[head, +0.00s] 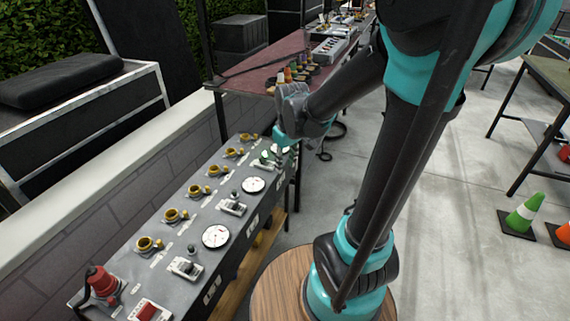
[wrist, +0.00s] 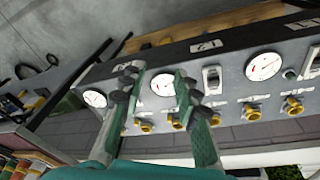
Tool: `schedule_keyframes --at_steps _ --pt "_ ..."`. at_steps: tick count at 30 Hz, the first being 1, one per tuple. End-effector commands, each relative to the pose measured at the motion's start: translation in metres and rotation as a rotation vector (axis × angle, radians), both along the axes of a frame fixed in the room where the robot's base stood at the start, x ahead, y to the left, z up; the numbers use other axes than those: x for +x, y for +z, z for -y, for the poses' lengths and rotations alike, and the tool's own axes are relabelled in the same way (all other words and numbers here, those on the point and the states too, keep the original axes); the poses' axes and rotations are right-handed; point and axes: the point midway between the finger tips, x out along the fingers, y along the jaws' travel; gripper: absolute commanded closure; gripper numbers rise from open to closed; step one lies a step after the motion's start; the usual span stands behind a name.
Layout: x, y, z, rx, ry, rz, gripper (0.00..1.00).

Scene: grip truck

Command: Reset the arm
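My arm reaches from the right of the head view toward the far end of a long dark control panel (head: 205,205). My gripper (head: 279,148) is over that far end in the head view, with its fingers pointing down. In the wrist view my gripper (wrist: 158,80) has two teal fingers with dark pads, standing apart with nothing between them. A white round gauge (wrist: 163,85) shows beyond the gap. Whether the fingers touch the panel cannot be told.
The panel carries white gauges (head: 215,236), yellow valves (head: 171,215), levers (head: 185,267) and a red knob (head: 102,281). A reddish table (head: 262,67) with small coloured items stands behind it. Green (head: 524,212) and orange cones stand at right on open concrete floor (head: 445,230).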

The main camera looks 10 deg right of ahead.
Motion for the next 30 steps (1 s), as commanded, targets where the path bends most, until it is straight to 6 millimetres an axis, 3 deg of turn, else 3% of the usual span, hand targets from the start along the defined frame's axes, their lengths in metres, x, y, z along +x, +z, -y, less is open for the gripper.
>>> schedule_keyframes --at_steps 8,15,21,30 --pt "-0.007 -0.002 0.006 0.006 -0.030 0.010 0.69" --pt "-0.065 -0.022 0.044 0.051 -0.260 0.091 0.69" --pt "-0.106 -0.042 0.065 0.091 -0.432 0.156 0.69" --pt "-0.117 -0.048 0.070 0.105 -0.482 0.174 0.69"
